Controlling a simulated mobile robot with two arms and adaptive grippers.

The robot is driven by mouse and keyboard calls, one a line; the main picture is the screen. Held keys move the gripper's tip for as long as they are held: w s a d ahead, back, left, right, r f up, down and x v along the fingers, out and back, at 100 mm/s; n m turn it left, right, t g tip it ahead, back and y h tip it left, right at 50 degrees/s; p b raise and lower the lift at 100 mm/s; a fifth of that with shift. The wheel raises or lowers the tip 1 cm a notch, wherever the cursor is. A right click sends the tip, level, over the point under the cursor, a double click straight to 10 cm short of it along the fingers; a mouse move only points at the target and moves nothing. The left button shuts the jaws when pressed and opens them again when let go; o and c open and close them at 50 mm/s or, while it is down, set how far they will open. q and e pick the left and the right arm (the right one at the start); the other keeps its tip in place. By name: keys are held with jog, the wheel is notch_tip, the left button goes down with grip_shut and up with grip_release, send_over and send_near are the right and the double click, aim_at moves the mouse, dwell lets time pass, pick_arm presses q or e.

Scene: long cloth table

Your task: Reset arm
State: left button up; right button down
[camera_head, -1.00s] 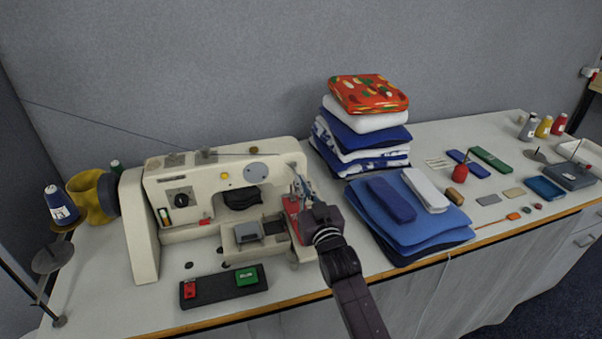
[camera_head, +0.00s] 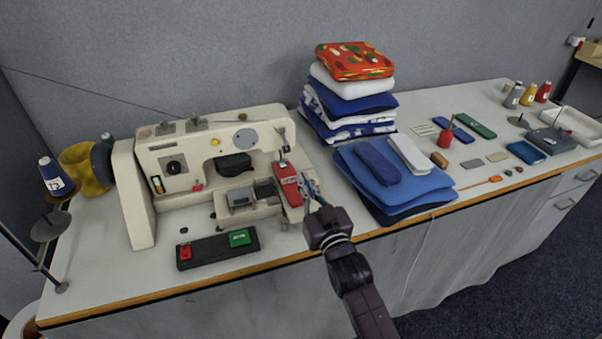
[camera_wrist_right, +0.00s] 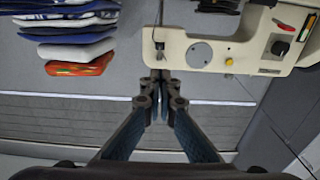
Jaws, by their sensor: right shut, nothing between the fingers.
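My right gripper (camera_head: 306,186) is shut and empty in the head view. It is just in front of the right end of the cream sewing machine (camera_head: 140,195), by the red block (camera_head: 287,176) there. In the right wrist view my right gripper (camera_wrist_right: 160,78) shows its fingertips together with nothing between them. The sewing machine (camera_wrist_right: 195,52) shows upside down at the upper right of that view. My left gripper is not in view.
A stack of folded cloths (camera_head: 350,100) stands behind, with flat blue cloths (camera_head: 400,190) to the right of the gripper. A pedal box with red and green buttons (camera_head: 215,250) lies in front of the machine. Small tools and spools (camera_head: 515,95) fill the right end of the table (camera_head: 480,85).

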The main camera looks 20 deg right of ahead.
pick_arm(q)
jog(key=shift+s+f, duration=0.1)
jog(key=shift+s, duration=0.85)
